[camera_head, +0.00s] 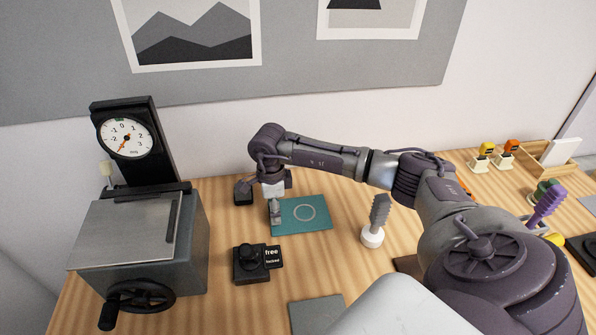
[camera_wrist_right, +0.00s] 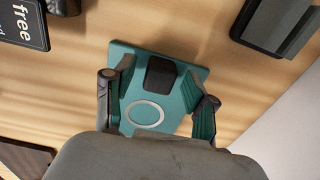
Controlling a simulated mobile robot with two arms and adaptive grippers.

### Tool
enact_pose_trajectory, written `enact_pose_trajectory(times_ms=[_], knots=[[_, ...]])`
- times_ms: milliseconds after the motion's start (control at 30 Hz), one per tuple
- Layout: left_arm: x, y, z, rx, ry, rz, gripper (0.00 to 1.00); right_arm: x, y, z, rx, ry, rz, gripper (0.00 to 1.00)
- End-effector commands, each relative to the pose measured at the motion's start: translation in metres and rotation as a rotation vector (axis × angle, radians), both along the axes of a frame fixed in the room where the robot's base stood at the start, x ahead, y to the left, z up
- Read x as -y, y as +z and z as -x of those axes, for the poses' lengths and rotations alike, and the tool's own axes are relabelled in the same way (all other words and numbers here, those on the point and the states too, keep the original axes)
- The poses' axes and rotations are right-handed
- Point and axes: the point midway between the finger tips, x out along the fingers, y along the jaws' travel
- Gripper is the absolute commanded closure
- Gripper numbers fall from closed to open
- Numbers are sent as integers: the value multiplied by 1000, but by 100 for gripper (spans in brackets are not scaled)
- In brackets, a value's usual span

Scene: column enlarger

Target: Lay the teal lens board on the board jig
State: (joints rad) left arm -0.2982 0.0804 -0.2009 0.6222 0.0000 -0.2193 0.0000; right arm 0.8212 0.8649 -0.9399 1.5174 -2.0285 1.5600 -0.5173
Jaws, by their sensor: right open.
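The teal lens board (camera_head: 314,216), a flat plate with a pale ring, lies on the wooden table. It also shows in the right wrist view (camera_wrist_right: 178,112), with a black block (camera_wrist_right: 162,73) standing on it. My right gripper (camera_head: 276,212) is low over the board's left part, pointing down. In the wrist view its open fingers (camera_wrist_right: 160,70) stand on either side of the black block, with nothing clamped. A grey flat plate (camera_head: 315,314) lies at the front; I cannot tell if it is the board jig. My left gripper is not in view.
A black knob box with a "free" label (camera_head: 250,262) stands left of the grey plate. A grey crank box (camera_head: 140,240) with a dial gauge (camera_head: 126,137) stands at the left. A white-based brush-like piece (camera_head: 373,237) stands right of the board. A small black block (camera_head: 243,191) is behind.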

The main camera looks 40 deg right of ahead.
Motion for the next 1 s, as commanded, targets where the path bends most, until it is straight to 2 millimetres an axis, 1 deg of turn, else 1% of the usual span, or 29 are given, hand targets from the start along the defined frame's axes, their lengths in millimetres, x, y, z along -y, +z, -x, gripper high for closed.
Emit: enact_pose_trajectory(times_ms=[133,1000], knots=[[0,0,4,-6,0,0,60,0,1,0,0,0,0,44],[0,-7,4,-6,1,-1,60,0,0,0,0,0,1,44]])
